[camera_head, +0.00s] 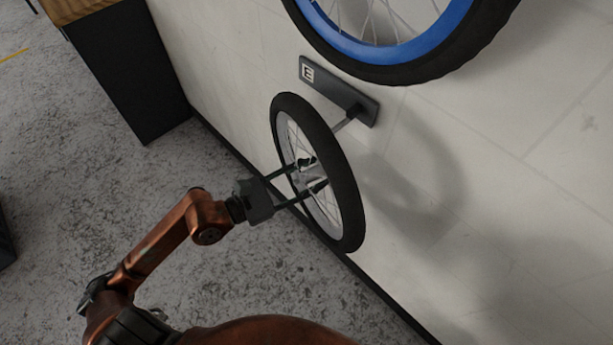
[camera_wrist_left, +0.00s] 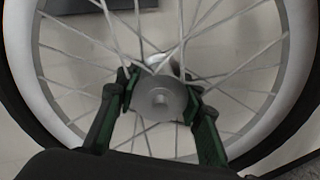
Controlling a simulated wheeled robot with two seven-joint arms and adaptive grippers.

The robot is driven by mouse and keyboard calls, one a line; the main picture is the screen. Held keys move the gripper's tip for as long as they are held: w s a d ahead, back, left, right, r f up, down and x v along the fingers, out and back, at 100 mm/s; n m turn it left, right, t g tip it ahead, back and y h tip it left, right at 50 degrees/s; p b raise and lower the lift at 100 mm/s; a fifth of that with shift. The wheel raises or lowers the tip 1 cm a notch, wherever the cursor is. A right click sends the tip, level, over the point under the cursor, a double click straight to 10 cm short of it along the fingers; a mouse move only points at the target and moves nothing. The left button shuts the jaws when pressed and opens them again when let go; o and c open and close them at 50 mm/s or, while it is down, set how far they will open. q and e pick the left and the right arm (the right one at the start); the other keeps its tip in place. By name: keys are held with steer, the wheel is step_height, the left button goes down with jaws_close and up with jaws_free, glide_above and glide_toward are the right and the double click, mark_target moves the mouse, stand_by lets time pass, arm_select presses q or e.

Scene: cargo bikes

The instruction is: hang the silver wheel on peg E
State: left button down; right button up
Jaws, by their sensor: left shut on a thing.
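The silver wheel (camera_head: 345,185), with a black tyre and silver rim, is held off the floor close to the white wall. My left gripper (camera_head: 312,174) is shut on its hub; the silver hub (camera_wrist_left: 159,102) shows between the two fingers in the left wrist view. Peg E (camera_head: 349,117) is a thin rod sticking out from a dark wall plate (camera_head: 340,92) with a white E label (camera_head: 308,73). The peg's outer end meets the tyre's upper right edge in the picture and is hidden there; I cannot tell whether it enters the rim. My right gripper is not in view.
A wheel with a blue rim (camera_head: 392,50) hangs on the wall just above the plate. A dark cabinet (camera_head: 125,70) with a wooden top stands at the upper left against the wall.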

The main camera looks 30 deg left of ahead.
arm_select(q)
steer(key=shift+w+a+x, duration=0.1)
steer(key=shift+a+x, duration=0.1)
steer(key=shift+x, duration=0.7)
steer(key=shift+w+a+x, duration=0.15)
steer(key=shift+x, duration=0.8)
steer(key=w, duration=0.1)
steer(key=w+d+f+b, duration=0.1)
steer(key=w+f, duration=0.1)
steer(key=w, duration=0.1)
steer(key=shift+d+b, duration=0.2)
steer(key=shift+b, duration=0.1)
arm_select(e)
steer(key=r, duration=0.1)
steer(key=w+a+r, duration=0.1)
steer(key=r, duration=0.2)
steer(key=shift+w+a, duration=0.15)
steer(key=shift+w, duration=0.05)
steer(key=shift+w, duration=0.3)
